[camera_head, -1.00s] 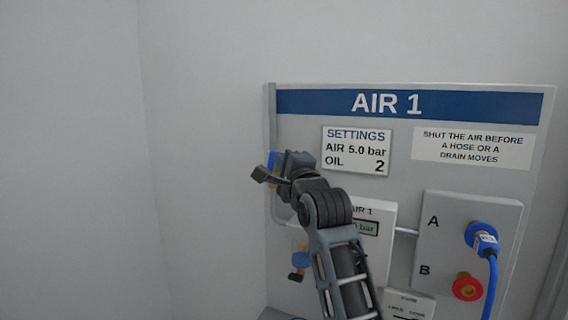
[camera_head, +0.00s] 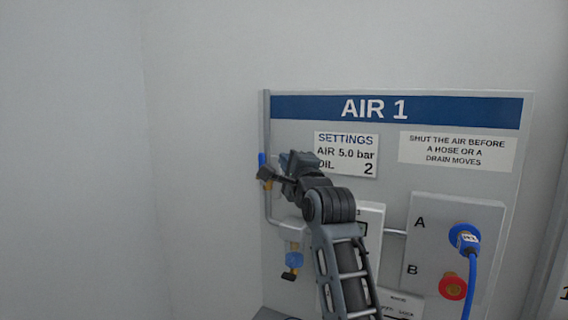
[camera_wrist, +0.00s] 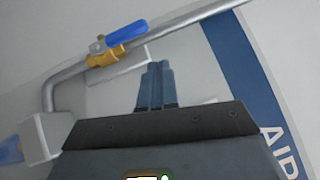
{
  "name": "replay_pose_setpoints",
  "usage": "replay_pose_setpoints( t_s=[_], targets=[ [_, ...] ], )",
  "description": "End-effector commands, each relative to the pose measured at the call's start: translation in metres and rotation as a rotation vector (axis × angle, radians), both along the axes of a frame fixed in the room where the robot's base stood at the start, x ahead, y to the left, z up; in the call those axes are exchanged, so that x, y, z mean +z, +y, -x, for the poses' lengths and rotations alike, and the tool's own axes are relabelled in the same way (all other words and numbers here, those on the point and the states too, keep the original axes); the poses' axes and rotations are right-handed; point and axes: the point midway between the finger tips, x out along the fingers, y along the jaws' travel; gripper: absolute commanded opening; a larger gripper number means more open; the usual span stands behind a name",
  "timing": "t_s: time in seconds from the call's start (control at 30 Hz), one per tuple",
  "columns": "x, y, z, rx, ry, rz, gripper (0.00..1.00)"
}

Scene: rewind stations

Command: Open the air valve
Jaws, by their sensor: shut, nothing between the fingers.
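The air valve has a brass body (camera_wrist: 104,57) and a blue lever (camera_wrist: 128,34) on a grey pipe. In the wrist view the lever lies roughly along the pipe. In the head view the blue lever (camera_head: 262,159) shows at the panel's left edge, partly hidden by my wrist. My gripper (camera_wrist: 155,72) is shut and empty. Its fingertips are apart from the valve, below and to the right of the lever in the wrist view. My gripper also shows in the head view (camera_head: 298,162), in front of the panel just right of the valve.
The AIR 1 panel (camera_head: 390,148) carries a settings card (camera_head: 346,140) and a warning card (camera_head: 458,152). A pressure display is mostly hidden behind my arm. At right are a blue hose plug (camera_head: 465,238) and a red port (camera_head: 452,286). Left of the panel is bare wall.

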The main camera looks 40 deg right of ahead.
Motion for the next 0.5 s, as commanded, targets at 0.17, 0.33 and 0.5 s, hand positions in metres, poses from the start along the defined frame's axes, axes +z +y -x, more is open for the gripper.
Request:
replay_pose_setpoints(
  t_s=[0.17,0.33,0.5],
  targets=[
    [-0.001,0.012,0.024,0.001,-0.003,0.002,0.00],
    [-0.002,0.024,0.048,0.002,-0.003,0.002,0.00],
    [-0.001,0.035,0.073,0.001,-0.003,0.002,0.00]
  ],
)
